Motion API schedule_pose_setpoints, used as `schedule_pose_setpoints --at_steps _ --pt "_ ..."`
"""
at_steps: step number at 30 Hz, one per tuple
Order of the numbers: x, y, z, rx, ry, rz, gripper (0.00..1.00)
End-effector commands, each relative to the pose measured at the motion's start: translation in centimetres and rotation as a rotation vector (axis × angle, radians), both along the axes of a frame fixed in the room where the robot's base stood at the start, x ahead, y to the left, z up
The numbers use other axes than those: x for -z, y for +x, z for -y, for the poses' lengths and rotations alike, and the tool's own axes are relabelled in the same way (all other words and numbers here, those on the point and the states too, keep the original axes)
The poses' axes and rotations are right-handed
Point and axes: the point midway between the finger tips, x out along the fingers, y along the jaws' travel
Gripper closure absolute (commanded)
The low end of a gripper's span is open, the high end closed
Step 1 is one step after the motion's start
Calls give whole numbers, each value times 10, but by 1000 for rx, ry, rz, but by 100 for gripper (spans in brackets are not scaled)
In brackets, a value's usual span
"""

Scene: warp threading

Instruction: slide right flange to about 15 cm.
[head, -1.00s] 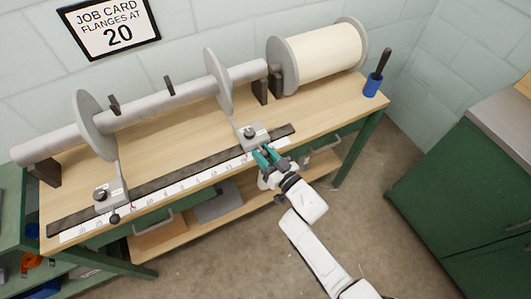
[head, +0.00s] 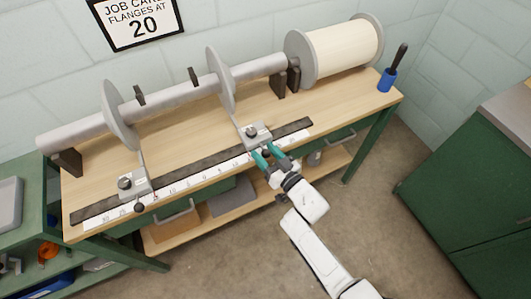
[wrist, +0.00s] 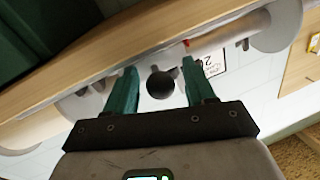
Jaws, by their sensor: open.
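The right flange (head: 221,82) is a thin grey disc upright on the grey beam, joined by an arm to its slider block (head: 255,136) on the dark rail. My gripper (head: 267,156) is at the front of that block, fingers pointing at it. In the wrist view, the block's black ball knob (wrist: 160,84) sits between the two teal fingers, with a visible gap on each side. The gripper (wrist: 160,71) is open. A white scale (head: 190,181) runs along the rail's front; its numbers are too small to read surely, and my gripper hides part of it.
The left flange (head: 119,116) stands further left, with its own block (head: 133,184) on the rail. A cream spool (head: 340,47) and a blue cup (head: 387,80) are at the right. The wall card (head: 135,20) reads 20.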

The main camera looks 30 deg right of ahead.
Motion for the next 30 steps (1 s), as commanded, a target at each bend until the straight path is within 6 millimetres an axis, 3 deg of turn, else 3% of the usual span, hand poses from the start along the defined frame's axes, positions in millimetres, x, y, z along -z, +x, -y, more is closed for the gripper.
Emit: schedule_pose_setpoints --at_steps 8,21,30 --pt "1 -10 2 1 1 -1 46" --pt "1 -86 16 0 -1 -2 46" --pt "0 -106 20 -1 0 0 46"
